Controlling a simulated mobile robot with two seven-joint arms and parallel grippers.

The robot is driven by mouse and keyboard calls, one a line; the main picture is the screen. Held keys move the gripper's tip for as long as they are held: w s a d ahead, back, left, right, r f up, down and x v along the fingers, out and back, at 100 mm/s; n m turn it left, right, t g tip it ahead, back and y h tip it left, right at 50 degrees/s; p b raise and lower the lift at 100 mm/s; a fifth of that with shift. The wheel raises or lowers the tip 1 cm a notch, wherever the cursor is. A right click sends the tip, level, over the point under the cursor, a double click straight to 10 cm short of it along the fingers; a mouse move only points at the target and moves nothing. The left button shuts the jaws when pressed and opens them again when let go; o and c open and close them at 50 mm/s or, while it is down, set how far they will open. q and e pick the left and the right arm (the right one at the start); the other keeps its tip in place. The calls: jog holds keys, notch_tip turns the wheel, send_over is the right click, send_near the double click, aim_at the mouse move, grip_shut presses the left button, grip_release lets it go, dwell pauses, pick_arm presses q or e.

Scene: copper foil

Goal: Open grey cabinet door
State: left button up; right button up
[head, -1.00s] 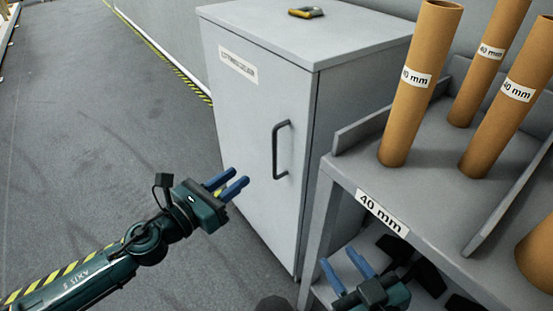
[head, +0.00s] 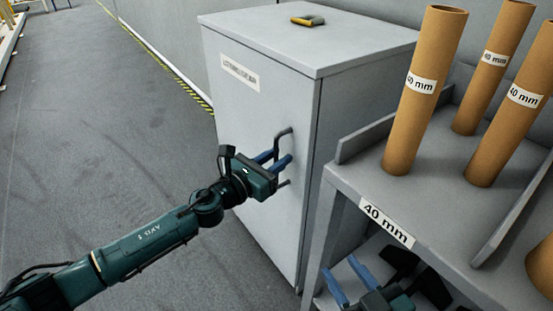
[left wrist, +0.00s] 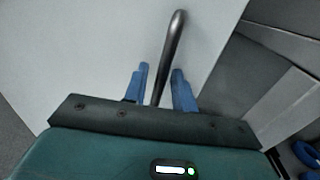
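The grey cabinet (head: 305,50) stands in the middle of the head view with its door (head: 232,120) shut. A dark bar handle (head: 290,133) is upright near the door's right edge. My left gripper (head: 275,159) is at the handle, open, with its blue fingers on either side of the bar. In the left wrist view, the handle (left wrist: 174,45) passes between the two fingers (left wrist: 158,88), with visible gaps. The gripper hides the handle's middle in the head view. My right gripper (head: 347,284) is low at the bottom right, with its fingers apart and nothing between them.
A grey rack (head: 345,165) stands close to the cabinet's right, with a "40 mm" label and several brown cardboard tubes (head: 422,95) on it. A yellow and black tool (head: 308,20) lies on the cabinet top. The floor (head: 90,150) to the left is clear.

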pick_arm(q)
jog(key=shift+w+d, duration=0.1)
jog(key=shift+c, duration=0.4)
grip_shut()
